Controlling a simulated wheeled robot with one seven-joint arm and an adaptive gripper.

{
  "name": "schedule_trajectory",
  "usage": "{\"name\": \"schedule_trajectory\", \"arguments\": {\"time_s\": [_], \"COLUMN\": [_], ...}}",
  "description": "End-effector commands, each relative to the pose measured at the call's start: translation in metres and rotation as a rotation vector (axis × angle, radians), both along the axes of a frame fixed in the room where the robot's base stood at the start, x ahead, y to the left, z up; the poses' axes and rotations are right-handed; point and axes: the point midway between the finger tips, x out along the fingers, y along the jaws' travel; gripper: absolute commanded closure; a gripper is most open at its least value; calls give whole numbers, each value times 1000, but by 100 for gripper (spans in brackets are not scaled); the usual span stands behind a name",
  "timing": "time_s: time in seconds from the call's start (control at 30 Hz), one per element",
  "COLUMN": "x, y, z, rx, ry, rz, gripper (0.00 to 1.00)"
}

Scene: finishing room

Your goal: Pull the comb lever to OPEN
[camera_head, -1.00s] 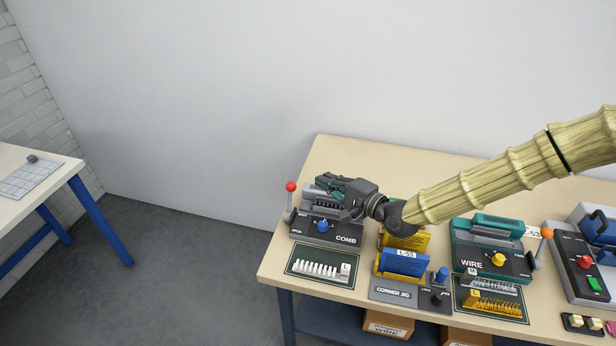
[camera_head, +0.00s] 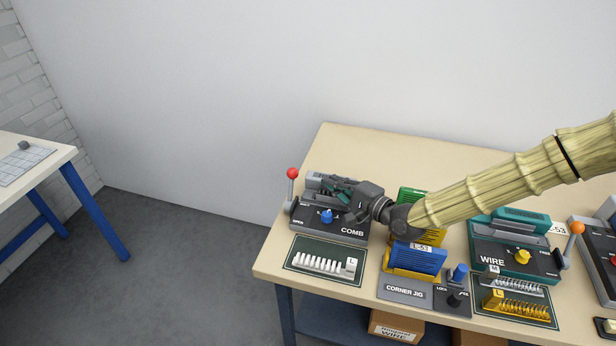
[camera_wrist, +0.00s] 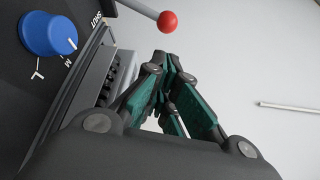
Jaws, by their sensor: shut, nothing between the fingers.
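The comb machine (camera_head: 346,230) is a dark grey box labelled COMB at the left of the bench. Its lever, a grey rod with a red ball (camera_head: 292,173), stands upright at the machine's left side, above the word OPEN. In the wrist view the red ball (camera_wrist: 167,21) is beyond my fingertips, apart from them, with SHUT printed near the rod's base. My gripper (camera_head: 328,184) is over the back of the comb machine, pointing left toward the lever. In the wrist view its teal-padded fingers (camera_wrist: 167,68) are shut and empty.
A blue dial (camera_head: 327,215) is on the comb machine's front. A mat with white combs (camera_head: 318,263) lies in front. The corner jig (camera_head: 405,291) and the teal wire machine (camera_head: 515,255) with an orange-ball lever stand to the right. The floor left of the bench is free.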

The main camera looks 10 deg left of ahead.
Motion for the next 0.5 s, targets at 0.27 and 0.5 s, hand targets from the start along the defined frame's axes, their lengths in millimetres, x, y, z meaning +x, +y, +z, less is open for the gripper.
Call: {"name": "schedule_trajectory", "arguments": {"time_s": [0.27, 0.5], "x": [0, 2], "y": [0, 3], "z": [-1, -1], "rx": [0, 0], "ry": [0, 0], "rz": [0, 0], "gripper": [100, 100]}}
